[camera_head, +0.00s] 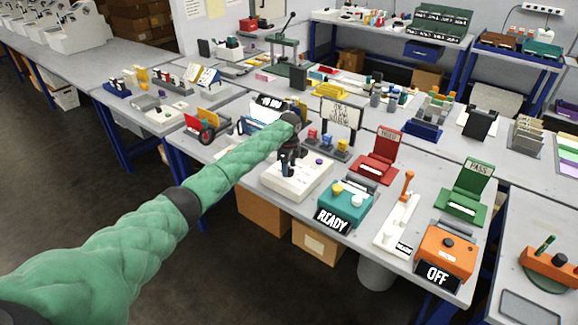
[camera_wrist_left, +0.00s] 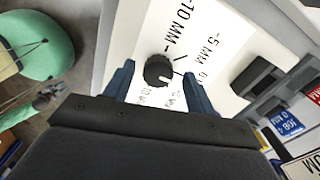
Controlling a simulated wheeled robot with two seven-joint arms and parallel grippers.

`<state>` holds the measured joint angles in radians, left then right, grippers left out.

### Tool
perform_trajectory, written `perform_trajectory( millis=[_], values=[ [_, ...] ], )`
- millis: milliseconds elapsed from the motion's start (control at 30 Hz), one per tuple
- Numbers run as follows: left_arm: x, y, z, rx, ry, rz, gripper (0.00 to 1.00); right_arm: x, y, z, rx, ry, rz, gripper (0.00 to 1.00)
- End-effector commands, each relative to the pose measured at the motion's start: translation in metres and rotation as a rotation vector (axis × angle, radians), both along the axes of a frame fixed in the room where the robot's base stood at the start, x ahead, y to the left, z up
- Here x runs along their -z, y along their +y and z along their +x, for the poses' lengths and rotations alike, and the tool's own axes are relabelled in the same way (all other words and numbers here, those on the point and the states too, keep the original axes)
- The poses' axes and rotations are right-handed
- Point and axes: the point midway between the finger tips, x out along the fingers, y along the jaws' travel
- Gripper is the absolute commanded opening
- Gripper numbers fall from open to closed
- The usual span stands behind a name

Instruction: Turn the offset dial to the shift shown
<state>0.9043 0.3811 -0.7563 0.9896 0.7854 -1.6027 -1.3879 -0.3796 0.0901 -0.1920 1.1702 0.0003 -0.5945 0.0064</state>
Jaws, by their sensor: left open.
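The offset dial (camera_wrist_left: 158,70) is a round black knob on a white plate (camera_wrist_left: 205,25), seen in the left wrist view. Black marks around it include "-10 MM", "-5 MM" and a 0; others are partly hidden. I cannot tell exactly which mark the dial points at. My left gripper (camera_wrist_left: 159,72) is open, its two blue fingers on either side of the dial in this view; contact is not clear. In the head view my left gripper (camera_head: 289,160) is over a white box (camera_head: 297,187), pointing down and hiding part of its top. My right gripper is out of view.
A white sign (camera_head: 341,112) stands behind the white box; its text is too small to read. A teal READY unit (camera_head: 345,207), a red folder stand (camera_head: 380,155) and a white lever unit (camera_head: 397,225) stand to the right. Coloured blocks (camera_head: 327,140) sit just behind.

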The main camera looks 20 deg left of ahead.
Motion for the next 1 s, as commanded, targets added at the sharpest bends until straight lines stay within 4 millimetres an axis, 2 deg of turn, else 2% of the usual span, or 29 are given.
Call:
perform_trajectory(
  millis=[200,433,467,600,700,1000],
  values=[
    [0.0096,-0.0003,-0.0001,0.000,-0.001,0.000,0.56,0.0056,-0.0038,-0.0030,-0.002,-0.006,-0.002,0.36],
    [0.0106,-0.0003,0.0000,0.000,-0.001,0.000,0.56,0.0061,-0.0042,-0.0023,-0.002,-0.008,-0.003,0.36],
    [0.0105,-0.0002,-0.0001,0.000,-0.001,0.000,0.54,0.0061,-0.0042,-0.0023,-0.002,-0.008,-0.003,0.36],
    [0.0104,-0.0002,0.0000,0.000,-0.001,0.000,0.26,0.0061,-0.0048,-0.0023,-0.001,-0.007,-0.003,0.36],
    [0.0102,-0.0002,0.0000,0.000,-0.001,0.000,0.11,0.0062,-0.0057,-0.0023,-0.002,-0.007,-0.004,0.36],
    [0.0093,-0.0006,0.0001,-0.036,-0.001,-0.001,0.11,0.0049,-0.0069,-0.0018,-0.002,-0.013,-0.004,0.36]
  ],
)
